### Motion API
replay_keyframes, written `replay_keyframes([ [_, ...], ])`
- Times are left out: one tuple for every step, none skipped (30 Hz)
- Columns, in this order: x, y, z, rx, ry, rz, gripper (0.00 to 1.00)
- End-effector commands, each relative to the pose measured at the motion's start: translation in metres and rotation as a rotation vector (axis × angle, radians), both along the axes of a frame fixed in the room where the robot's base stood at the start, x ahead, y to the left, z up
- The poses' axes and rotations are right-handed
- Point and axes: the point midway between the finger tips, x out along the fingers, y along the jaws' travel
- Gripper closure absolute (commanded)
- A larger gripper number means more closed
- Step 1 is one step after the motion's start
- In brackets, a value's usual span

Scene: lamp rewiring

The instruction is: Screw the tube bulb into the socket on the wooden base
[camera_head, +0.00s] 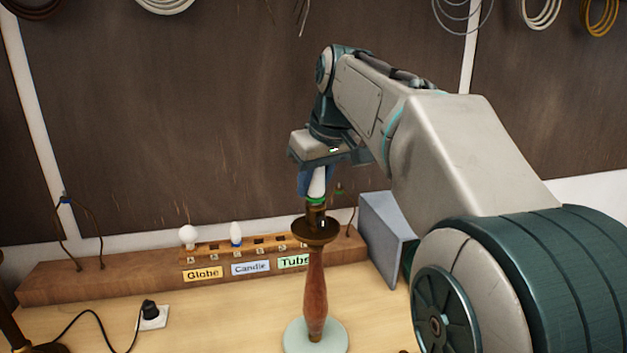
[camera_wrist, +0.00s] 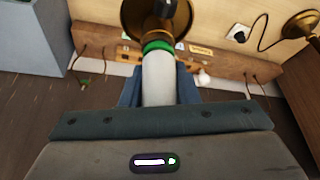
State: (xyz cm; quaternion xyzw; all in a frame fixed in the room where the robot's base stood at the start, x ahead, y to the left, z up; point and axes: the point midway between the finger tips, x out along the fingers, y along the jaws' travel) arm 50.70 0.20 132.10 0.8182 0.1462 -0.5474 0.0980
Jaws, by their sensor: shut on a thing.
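The tube bulb (camera_head: 319,184) is white with a green band at its lower end. My gripper (camera_head: 316,187) is shut on it from above and holds it roughly upright. The brass socket (camera_head: 316,218) stands directly below the green band, over a brass dish on a turned wooden lamp stem (camera_head: 316,290). In the wrist view the tube bulb (camera_wrist: 158,80) lies between the blue fingers of my gripper (camera_wrist: 158,92), its green band in front of the brass dish (camera_wrist: 132,14). The bulb's end is hidden, so I cannot tell how far it sits in the socket.
A wooden rack (camera_head: 130,280) behind the lamp holds a globe bulb (camera_head: 188,236) and a candle bulb (camera_head: 236,233), with Globe, Candle and Tube labels. A grey box (camera_head: 385,228) stands close right of the lamp. A black plug (camera_head: 150,309) and cord lie at left.

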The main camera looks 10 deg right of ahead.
Motion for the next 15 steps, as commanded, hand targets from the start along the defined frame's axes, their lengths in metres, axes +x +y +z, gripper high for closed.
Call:
replay_keyframes([
  [0.0000, 0.0000, 0.0010, 0.000, -0.002, 0.000, 0.92],
  [0.0001, 0.0001, 0.0010, 0.000, -0.002, -0.003, 0.92],
  [0.0000, 0.0001, 0.0011, 0.000, -0.002, -0.011, 0.92],
  [0.0000, 0.0002, 0.0011, 0.000, -0.002, -0.025, 0.92],
  [-0.0001, 0.0004, 0.0012, 0.000, -0.002, -0.043, 0.92],
  [-0.0003, 0.0003, 0.0011, 0.000, -0.001, -0.074, 0.92],
  [-0.0004, 0.0002, 0.0011, -0.001, -0.001, -0.102, 0.92],
  [-0.0004, 0.0001, 0.0011, 0.000, -0.002, -0.131, 0.92],
  [-0.0003, -0.0005, 0.0010, -0.001, -0.001, -0.170, 0.92],
  [-0.0001, -0.0007, 0.0011, -0.001, -0.001, -0.199, 0.92],
  [-0.0001, -0.0010, 0.0011, -0.001, -0.003, -0.228, 0.92],
  [-0.0001, -0.0010, 0.0012, 0.000, -0.001, -0.266, 0.92],
  [0.0000, -0.0012, 0.0013, -0.001, -0.002, -0.295, 0.92],
  [-0.0001, -0.0011, 0.0014, 0.000, -0.001, -0.323, 0.92],
  [-0.0001, -0.0016, 0.0016, -0.001, -0.003, -0.359, 0.92],
])
